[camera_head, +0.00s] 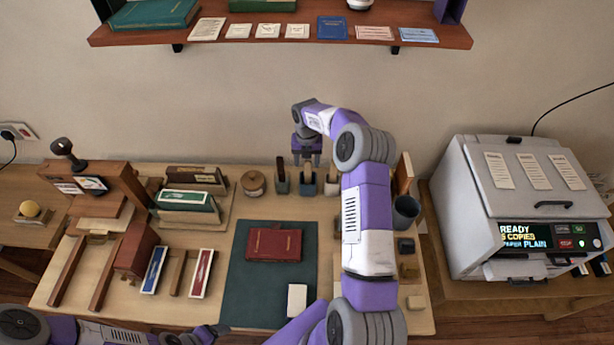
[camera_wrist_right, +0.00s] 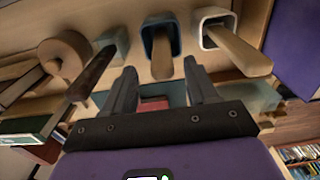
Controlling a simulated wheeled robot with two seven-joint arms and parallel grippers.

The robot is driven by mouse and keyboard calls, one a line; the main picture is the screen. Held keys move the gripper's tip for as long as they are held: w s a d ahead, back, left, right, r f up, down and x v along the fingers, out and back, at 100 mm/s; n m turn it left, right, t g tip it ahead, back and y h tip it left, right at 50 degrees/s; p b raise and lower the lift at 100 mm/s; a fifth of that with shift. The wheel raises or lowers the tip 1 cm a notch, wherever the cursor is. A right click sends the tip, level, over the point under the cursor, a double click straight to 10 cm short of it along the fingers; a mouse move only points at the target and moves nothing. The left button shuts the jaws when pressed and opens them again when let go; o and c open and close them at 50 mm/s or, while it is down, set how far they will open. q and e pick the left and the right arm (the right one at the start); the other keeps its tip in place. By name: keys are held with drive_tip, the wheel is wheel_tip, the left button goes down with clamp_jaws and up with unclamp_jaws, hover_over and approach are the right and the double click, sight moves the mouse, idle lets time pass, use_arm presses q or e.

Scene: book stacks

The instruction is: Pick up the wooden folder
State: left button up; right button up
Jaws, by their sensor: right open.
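My right gripper (camera_head: 306,163) is open, pointing down above the row of small holders at the back of the desk. A blue holder (camera_wrist_right: 150,35) with a flat wooden tool (camera_wrist_right: 162,58) stands just beyond the fingertips. A white holder (camera_wrist_right: 207,37) beside it has another wooden tool (camera_wrist_right: 240,52) sticking out. I cannot tell for certain which is the wooden folder. My left gripper (camera_head: 203,334) is partly in view at the bottom edge; its jaws are unclear.
A grey holder with a dark-handled tool (camera_head: 282,176) and a tape roll (camera_head: 253,183) stand to the left. A dark cup (camera_head: 405,211) stands to the right. A red book (camera_head: 274,244) lies on the green mat (camera_head: 252,290). A shelf (camera_head: 280,36) is above, a copier (camera_head: 530,210) at right.

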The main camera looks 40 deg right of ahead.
sight(308, 170)
drive_tip(key=f, duration=0.5)
drive_tip(key=shift+s, duration=0.25)
drive_tip(key=shift+r, duration=0.1)
drive_tip(key=c, duration=1.1)
